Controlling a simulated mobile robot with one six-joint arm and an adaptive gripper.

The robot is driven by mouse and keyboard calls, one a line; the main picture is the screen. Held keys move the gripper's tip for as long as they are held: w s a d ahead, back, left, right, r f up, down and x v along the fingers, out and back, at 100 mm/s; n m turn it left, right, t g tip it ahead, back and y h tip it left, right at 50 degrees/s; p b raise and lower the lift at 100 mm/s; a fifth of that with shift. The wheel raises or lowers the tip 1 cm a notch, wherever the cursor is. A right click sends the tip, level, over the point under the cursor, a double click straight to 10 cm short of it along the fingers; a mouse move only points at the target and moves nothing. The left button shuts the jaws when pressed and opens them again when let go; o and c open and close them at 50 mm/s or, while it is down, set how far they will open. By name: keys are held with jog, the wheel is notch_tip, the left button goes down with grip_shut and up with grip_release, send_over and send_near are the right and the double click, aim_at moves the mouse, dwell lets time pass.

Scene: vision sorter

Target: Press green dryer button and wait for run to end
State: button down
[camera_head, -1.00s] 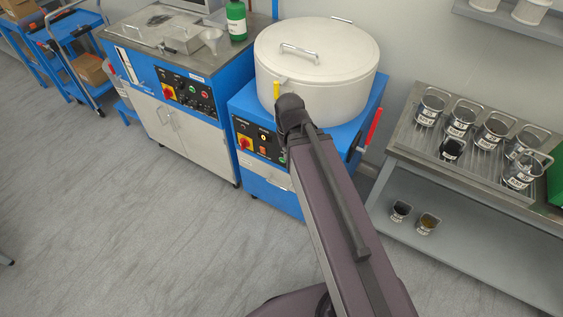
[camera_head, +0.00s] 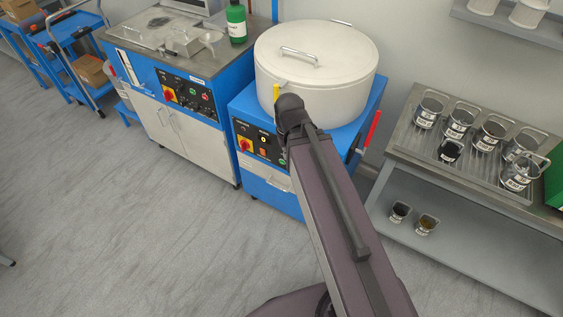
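The dryer is probably the blue machine (camera_head: 274,192) with a large round white lidded drum (camera_head: 330,85) on top. Its front panel (camera_head: 255,142) carries a red-and-yellow switch (camera_head: 245,145) and several small buttons. My arm reaches up to the panel's right side. My gripper's fingers are hidden behind the arm's end, so I cannot see whether they touch the panel.
A second blue machine (camera_head: 165,65) with its own button panel (camera_head: 188,95) stands to the left. A metal bench (camera_head: 400,150) with several labelled metal cups is on the right. Blue trolleys (camera_head: 75,60) stand far left.

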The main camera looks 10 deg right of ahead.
notch_tip(320, 180, up, 16)
jog(key=p, duration=1.5)
jog(key=shift+f, duration=0.15)
